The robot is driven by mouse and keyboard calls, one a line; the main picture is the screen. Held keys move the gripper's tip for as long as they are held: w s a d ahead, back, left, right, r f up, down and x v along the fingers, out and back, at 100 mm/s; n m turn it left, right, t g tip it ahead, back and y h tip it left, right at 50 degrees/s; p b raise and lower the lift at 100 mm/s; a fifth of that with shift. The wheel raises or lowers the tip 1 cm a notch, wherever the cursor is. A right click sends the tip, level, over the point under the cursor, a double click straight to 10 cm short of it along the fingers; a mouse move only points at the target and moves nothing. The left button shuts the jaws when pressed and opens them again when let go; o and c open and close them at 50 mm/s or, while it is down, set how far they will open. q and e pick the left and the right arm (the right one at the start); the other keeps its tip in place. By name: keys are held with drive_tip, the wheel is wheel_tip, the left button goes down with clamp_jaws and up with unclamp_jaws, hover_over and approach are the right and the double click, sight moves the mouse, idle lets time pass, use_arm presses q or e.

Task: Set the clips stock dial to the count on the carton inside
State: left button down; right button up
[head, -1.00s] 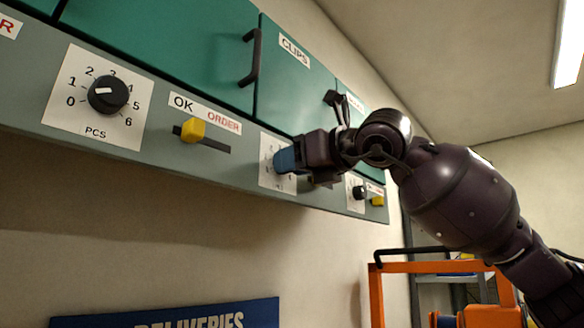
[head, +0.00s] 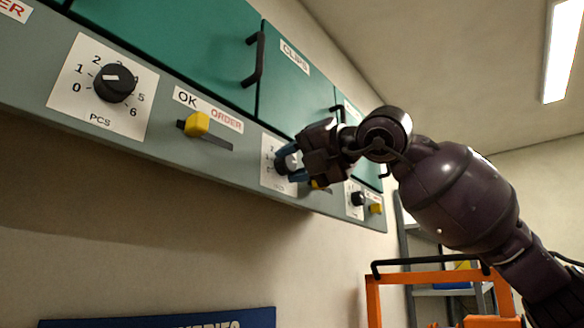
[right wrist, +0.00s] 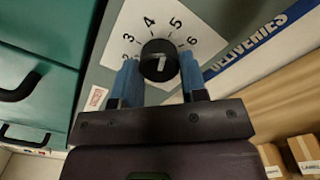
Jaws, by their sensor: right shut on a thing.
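The clips cabinet (head: 290,88) has a green door labelled CLIPS, which is closed. Its carton is not visible. The clips stock dial (head: 292,161) is a black knob on a white plate below that door. My right gripper (head: 285,163) is at this dial, its blue fingers on either side of the knob and shut on it. In the right wrist view the dial knob (right wrist: 159,60) sits between the fingertips of the right gripper (right wrist: 158,68). Numbers 2 to 6 show around it; I cannot tell which one the white mark points to. My left gripper is out of view.
Another dial (head: 115,82) and a yellow OK/ORDER slider (head: 198,123) are on the panel to the left. A further dial (head: 357,198) and yellow slider (head: 376,209) are to the right. An orange frame (head: 430,268) stands below my right arm.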

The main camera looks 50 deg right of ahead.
drive_tip(key=shift+m, duration=1.2)
drive_tip(key=o, duration=0.9)
drive_tip(key=s, duration=0.3)
drive_tip(key=s+p, duration=0.1)
drive_tip(key=s, duration=0.6)
drive_tip(key=shift+s+d, duration=0.4)
